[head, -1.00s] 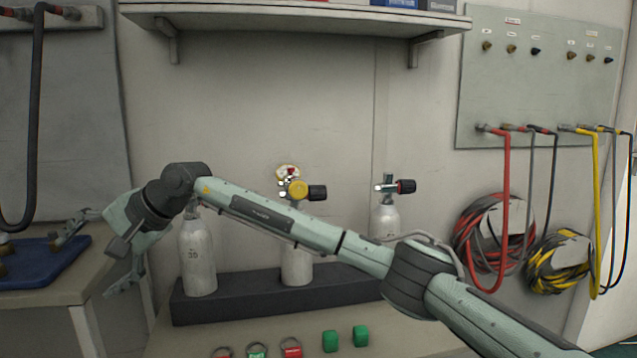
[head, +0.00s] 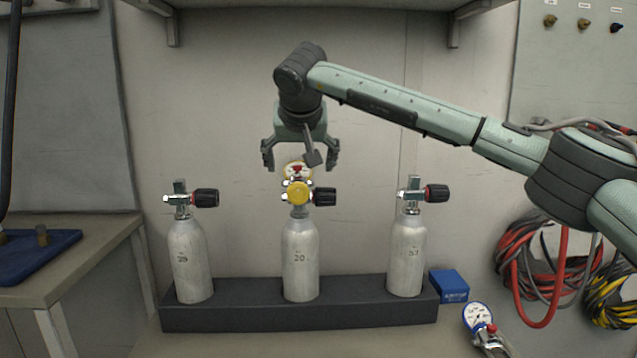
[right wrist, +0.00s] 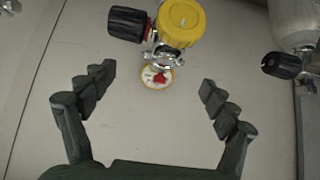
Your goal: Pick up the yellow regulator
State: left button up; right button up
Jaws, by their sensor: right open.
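The yellow regulator (head: 299,193) is mounted on the valve of the middle grey cylinder (head: 300,262), with a round gauge (head: 298,170) just above it. My right gripper (head: 299,165) is open, pointing down over the regulator, with its fingers spread to either side of the gauge and touching nothing that I can see. In the right wrist view the yellow regulator (right wrist: 181,22) lies at the top, beyond the open fingertips, and the gauge (right wrist: 157,77) shows between the fingers. My left gripper is not in view.
Cylinders stand left (head: 190,262) and right (head: 406,258) of the middle one, in a dark rack (head: 240,317). A blue box (head: 449,286) and a blue-rimmed gauge (head: 478,317) lie at right. A shelf (head: 330,8) hangs above; coiled hoses (head: 530,265) hang on the right.

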aim_at(298, 180)
jog(key=x, duration=0.5)
jog(key=p+x, duration=0.1)
jog(key=x, duration=0.1)
jog(key=shift+a+f, duration=0.25)
jog(key=shift+a, duration=0.05)
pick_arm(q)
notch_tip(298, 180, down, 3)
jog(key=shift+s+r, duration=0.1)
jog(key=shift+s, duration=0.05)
pick_arm(e)
jog(key=c, duration=1.7)
jog(key=shift+r, duration=0.1)
jog(key=shift+c, duration=0.7)
jog(key=shift+r, duration=0.1)
